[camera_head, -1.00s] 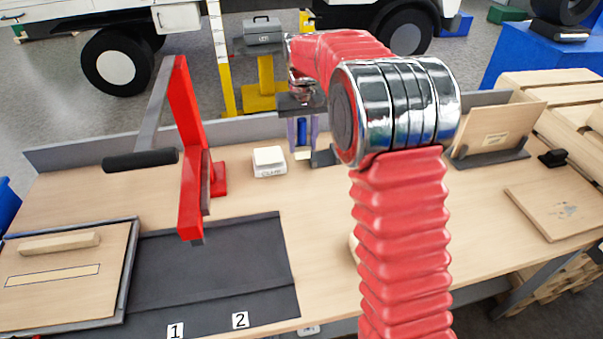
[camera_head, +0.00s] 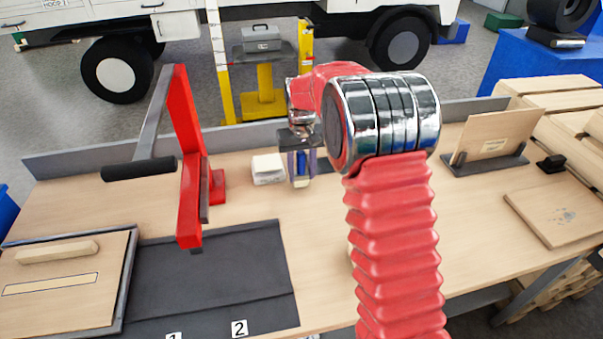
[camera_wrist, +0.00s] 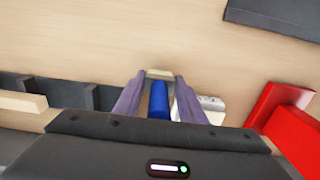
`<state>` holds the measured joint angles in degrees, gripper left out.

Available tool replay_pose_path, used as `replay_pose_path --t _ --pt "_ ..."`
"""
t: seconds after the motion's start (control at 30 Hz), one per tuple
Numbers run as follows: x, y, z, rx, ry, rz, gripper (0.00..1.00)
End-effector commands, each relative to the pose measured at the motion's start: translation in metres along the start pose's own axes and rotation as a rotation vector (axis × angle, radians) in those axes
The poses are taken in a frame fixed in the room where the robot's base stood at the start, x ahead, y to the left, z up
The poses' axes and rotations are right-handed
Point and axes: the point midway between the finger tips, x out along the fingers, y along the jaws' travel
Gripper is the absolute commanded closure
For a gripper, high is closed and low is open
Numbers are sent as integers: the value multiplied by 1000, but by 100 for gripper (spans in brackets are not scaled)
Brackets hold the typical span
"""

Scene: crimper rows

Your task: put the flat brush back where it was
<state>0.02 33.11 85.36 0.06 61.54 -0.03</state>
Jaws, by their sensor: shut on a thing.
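The flat brush (camera_head: 300,162) shows as a blue handle with a pale end at the bottom. My gripper (camera_head: 299,170) is shut on it, and the brush hangs roughly upright between the fingers, over the back part of the bench. In the wrist view the brush (camera_wrist: 158,100) sits between the two purple-grey fingers, with its pale end (camera_wrist: 159,74) showing past the fingertips. I cannot tell whether that end touches the bench. The dark mat (camera_head: 205,270) with the labels 1 and 2 lies at the front left of the gripper.
A white box (camera_head: 268,169) stands close left of the gripper. A red lever press (camera_head: 188,150) stands further left. A framed board (camera_head: 60,310) with a wooden bar lies front left. A board in a holder (camera_head: 492,145) and a flat board (camera_head: 560,212) are right. The bench (camera_head: 480,235) between is clear.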

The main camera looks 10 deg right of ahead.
Motion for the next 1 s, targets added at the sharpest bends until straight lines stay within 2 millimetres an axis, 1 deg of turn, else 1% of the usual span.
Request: replay_pose_path --t 0.03,0.1,0.43,0.47,0.5,0.73,1.0 --pt "5 0 0 0 0 0 89" --pt "8 0 0 0 1 0 89" --pt "9 -1 0 -1 1 0 89" --pt "10 -1 0 -1 1 0 62" --pt "9 -1 0 -1 1 0 60" --pt "9 -1 0 -1 1 0 44" --pt "8 -1 0 -1 2 0 44"
